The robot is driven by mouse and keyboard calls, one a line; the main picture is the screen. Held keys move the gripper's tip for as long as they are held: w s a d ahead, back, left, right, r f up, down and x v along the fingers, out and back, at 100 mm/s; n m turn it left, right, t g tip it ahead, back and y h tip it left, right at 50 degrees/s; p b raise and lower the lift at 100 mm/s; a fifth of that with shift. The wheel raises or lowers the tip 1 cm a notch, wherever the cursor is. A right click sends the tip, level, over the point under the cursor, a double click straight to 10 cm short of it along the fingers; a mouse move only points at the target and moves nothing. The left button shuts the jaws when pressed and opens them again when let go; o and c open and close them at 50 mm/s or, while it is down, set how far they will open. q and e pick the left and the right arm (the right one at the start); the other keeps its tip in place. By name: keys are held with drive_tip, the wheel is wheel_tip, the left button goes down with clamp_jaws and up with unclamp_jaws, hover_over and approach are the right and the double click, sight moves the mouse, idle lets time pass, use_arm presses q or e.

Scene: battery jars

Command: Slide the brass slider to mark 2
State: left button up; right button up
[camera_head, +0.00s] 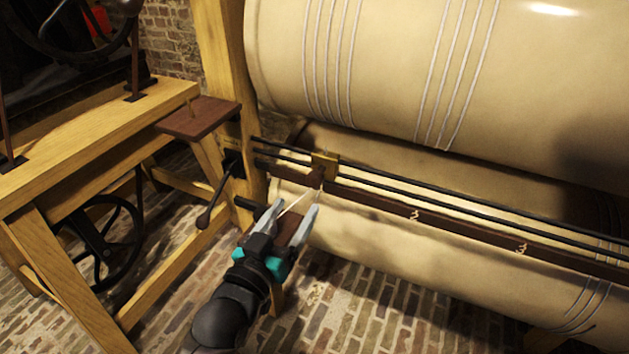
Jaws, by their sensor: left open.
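The brass slider (326,164) sits on two black rods (450,198) in front of the large cream cylinders, near the rods' left end. A dark wooden rail (370,200) runs just below the rods. It bears a pale numeral mark (414,215) and another farther right (521,249). Both are too small to read surely. My left gripper (297,206) is open, its two grey fingers pointing up toward the rail, below and a little left of the slider. It appears empty and apart from the slider. My right gripper is out of view.
A wooden post (222,60) stands left of the rods, with a black crank handle (213,205) near my gripper. A wooden bench (80,130) and small brown shelf (199,118) are at left. The large cylinder (400,60) overhangs the rods. The brick floor (350,320) is open below.

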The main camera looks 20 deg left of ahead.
sight(312, 182)
use_arm(q)
drive_tip(key=w+b, duration=0.2)
drive_tip(key=w, duration=0.6)
drive_tip(key=shift+w+d, duration=0.1)
drive_tip(key=shift+d, duration=0.05)
drive_tip(key=shift+w+b, duration=0.45)
drive_tip(key=shift+w, duration=0.5)
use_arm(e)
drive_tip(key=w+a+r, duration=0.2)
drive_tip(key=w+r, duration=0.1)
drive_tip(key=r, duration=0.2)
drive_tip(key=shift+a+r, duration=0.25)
use_arm(q)
clamp_jaws()
